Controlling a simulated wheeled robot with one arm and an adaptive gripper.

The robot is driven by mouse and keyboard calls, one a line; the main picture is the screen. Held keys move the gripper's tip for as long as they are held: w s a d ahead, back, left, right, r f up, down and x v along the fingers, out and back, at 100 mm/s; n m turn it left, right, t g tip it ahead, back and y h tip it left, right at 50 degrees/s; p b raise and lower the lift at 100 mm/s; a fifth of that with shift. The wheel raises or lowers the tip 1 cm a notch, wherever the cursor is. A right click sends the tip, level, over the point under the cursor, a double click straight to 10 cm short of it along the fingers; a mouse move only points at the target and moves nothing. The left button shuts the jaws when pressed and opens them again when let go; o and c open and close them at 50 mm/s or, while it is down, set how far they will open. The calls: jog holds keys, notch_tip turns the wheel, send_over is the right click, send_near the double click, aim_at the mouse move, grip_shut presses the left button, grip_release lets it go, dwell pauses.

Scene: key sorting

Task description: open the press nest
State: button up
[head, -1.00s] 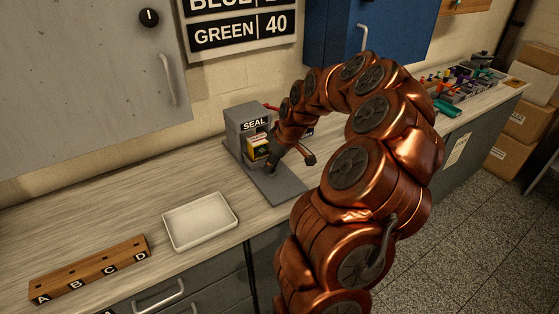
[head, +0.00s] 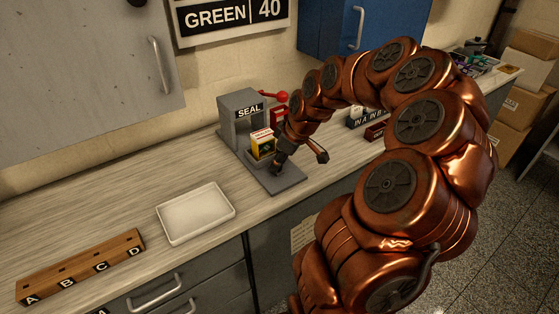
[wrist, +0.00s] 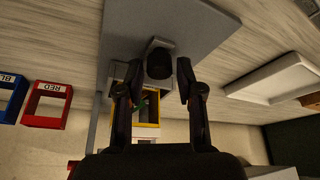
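The grey press (head: 240,118) labelled SEAL stands on the counter with a red-knobbed lever (head: 276,96) at its side. Its nest, holding a yellow and white box (head: 262,143), sits out in front of the press mouth above the grey base plate (head: 285,183). The box also shows in the wrist view (wrist: 150,125), partly hidden by a finger. A dark upright knob (wrist: 158,62) stands at the nest's front. My gripper (wrist: 160,68) has its fingers apart on both sides of the knob, with a visible gap each side. The head view shows it low beside the nest (head: 282,160).
A white tray (head: 165,225) and a wooden rack (head: 80,272) marked A to D lie left. Labelled boxes (head: 372,116) stand behind my arm.

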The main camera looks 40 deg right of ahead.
jog(key=shift+o, duration=1)
jog(key=v, duration=1.2)
